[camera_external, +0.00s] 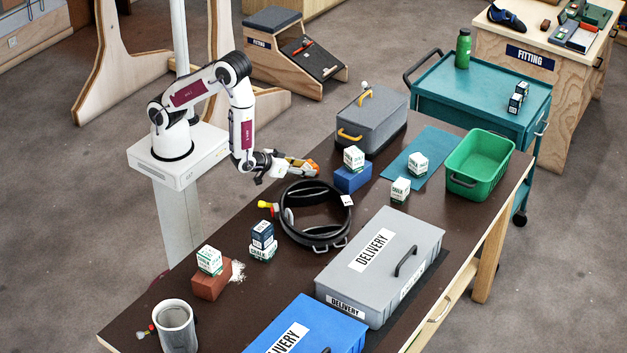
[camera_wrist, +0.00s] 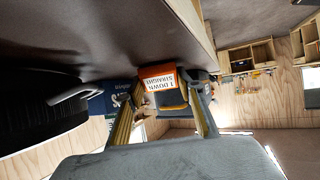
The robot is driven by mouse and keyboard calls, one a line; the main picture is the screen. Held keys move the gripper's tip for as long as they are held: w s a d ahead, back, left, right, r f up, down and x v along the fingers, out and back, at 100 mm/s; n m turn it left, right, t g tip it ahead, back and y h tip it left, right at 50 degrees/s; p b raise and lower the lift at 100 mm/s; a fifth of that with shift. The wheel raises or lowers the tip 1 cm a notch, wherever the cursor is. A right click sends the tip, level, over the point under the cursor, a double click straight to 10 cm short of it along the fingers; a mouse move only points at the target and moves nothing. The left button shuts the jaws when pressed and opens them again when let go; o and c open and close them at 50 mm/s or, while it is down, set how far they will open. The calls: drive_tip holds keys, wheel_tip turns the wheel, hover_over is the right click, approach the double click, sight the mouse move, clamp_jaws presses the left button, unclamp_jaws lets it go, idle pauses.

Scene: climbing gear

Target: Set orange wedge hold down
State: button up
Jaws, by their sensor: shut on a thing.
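The orange wedge hold (camera_external: 314,164) is at the end of my gripper (camera_external: 303,167), above the dark table near its back edge in the external view. In the wrist view, my gripper's two fingers (camera_wrist: 165,98) are shut on the orange wedge hold (camera_wrist: 160,72). It has an orange face with a white printed label and a dark grey part beneath. The picture is turned, with the table top along the upper side. In the external view, the hold's lower side is too small to make out.
A black harness ring (camera_external: 318,238) lies just below my gripper. A blue block (camera_external: 352,177) with a white chalk cube is close on the right. A grey case (camera_external: 371,125) stands behind it. A grey delivery box (camera_external: 385,262) and a green bin (camera_external: 480,165) are farther right.

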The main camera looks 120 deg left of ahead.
drive_tip(key=shift+f, duration=0.1)
drive_tip(key=o, duration=1.1)
drive_tip(key=shift+s+d+r, duration=0.15)
drive_tip(key=shift+d+r, duration=0.25)
drive_tip(key=shift+d, duration=0.1)
drive_tip(key=shift+v, duration=5.4)
drive_tip(key=shift+s+a, duration=0.1)
drive_tip(key=shift+s, duration=0.05)
drive_tip(key=shift+r, duration=0.1)
